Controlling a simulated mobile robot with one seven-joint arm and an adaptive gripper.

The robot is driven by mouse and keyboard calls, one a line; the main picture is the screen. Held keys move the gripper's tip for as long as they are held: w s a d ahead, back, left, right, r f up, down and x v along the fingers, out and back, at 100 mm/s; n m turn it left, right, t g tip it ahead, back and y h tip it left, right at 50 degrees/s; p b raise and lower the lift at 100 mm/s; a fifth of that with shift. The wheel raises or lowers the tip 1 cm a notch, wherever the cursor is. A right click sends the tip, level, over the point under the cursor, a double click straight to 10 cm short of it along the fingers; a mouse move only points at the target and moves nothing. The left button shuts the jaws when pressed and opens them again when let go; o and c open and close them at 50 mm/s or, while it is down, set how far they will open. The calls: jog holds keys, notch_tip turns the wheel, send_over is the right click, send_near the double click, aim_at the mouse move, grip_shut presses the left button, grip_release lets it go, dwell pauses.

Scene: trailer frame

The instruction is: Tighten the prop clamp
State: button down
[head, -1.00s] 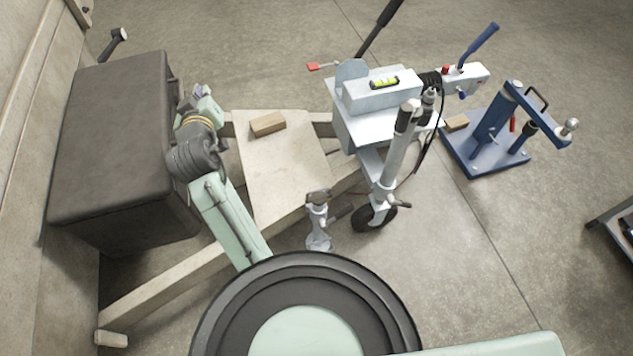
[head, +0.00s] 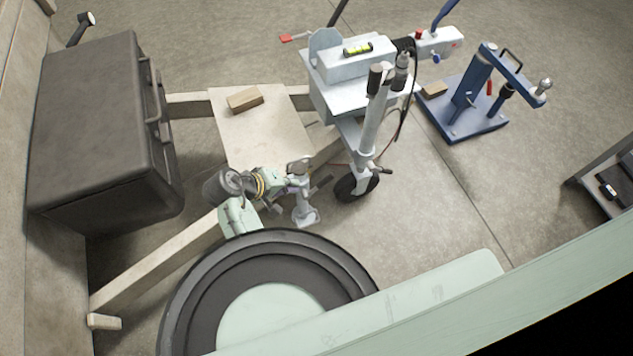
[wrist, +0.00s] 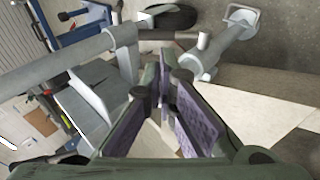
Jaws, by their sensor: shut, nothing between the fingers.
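A short grey prop (head: 305,208) stands on a flat foot beside the frame beam. My gripper (head: 292,184) is close beside its upper part in the head view and partly covers it, so contact cannot be told. In the wrist view my gripper (wrist: 165,82) is shut and empty, its purple pads pointing forward. Ahead of it lie a grey tube (wrist: 228,45) and a bar with a rounded end (wrist: 175,35). Which part is the prop clamp is not clear. The jockey wheel post (head: 374,130) also has a small side handle (head: 384,170).
A dark box (head: 95,130) stands at the left. The pale board (head: 255,125) carries a wooden block (head: 244,99). The jockey wheel (head: 352,187) is just right of the prop. A blue stand (head: 465,115) is at the right. Open floor lies between it and the wheel.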

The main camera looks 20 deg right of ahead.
aim_at(323, 182)
jog(key=shift+f, duration=0.1)
jog(key=p+x, duration=0.1)
jog(key=x, duration=1.2)
jog(key=shift+w+d+f, duration=0.2)
jog(key=shift+f, duration=0.1)
jog(key=shift+w+d, duration=0.1)
jog(key=shift+w, duration=0.05)
jog(key=shift+d+y, duration=0.15)
jog(key=shift+y, duration=0.15)
